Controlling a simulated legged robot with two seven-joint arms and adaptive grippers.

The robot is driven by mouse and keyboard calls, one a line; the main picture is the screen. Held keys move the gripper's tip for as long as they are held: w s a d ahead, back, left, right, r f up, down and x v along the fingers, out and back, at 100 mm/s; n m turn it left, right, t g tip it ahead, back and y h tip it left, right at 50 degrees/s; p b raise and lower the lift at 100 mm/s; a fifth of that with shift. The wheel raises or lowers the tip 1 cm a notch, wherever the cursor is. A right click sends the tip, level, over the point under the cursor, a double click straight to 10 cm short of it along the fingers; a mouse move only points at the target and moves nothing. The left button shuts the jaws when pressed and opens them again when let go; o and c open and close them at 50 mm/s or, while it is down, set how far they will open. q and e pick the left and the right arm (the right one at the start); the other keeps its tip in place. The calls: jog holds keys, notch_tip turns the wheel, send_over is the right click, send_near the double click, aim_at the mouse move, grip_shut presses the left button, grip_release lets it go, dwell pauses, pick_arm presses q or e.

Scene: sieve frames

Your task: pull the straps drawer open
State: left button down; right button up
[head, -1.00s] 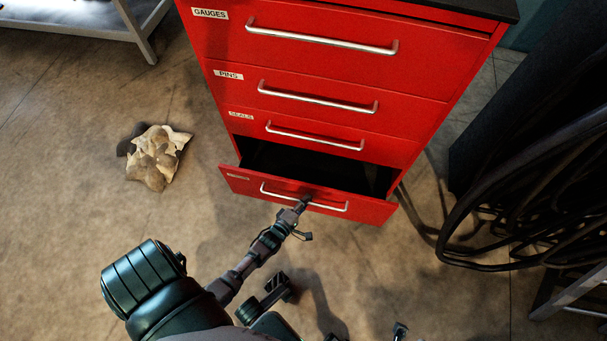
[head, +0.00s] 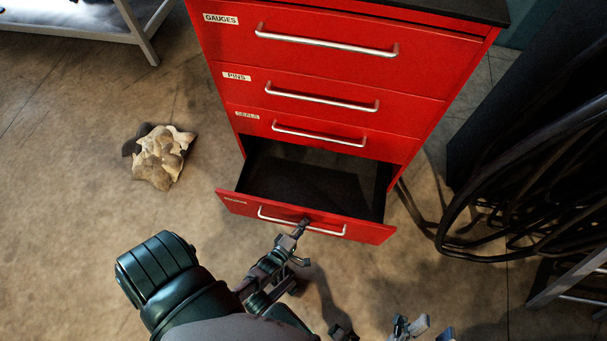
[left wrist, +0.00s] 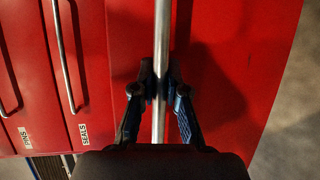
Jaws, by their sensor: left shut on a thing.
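The bottom drawer (head: 368,231) of the red cabinet is part-way out, with its dark, empty-looking inside showing. Its label (head: 235,200) is too small to read; the drawers above read GAUGES, PINS and SEALS. My left gripper (head: 303,224) is shut on this drawer's silver bar handle (head: 272,216), near its middle. In the left wrist view the two fingers (left wrist: 160,88) close around the handle bar (left wrist: 162,30), in front of the red drawer front (left wrist: 225,60). Parts of what looks like my right gripper (head: 420,327) show at the bottom edge, cut off and away from the cabinet.
The GAUGES (head: 340,25), PINS (head: 330,85) and SEALS (head: 300,122) drawers are shut. Crumpled pale cloth or paper (head: 160,157) lies on the floor at left. Dark looped hoses or cables (head: 470,215) hang at right. Floor in front of the drawer looks clear apart from my arms.

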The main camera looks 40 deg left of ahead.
pick_arm(q)
jog(key=c, duration=1.3)
grip_release()
jog(key=shift+s+f, duration=0.1)
jog(key=shift+f, duration=0.15)
jog(key=shift+o, duration=0.6)
jog(key=shift+r, duration=0.1)
jog(key=v, duration=1.1)
jog(key=shift+s, duration=0.4)
jog(key=shift+r, duration=0.1)
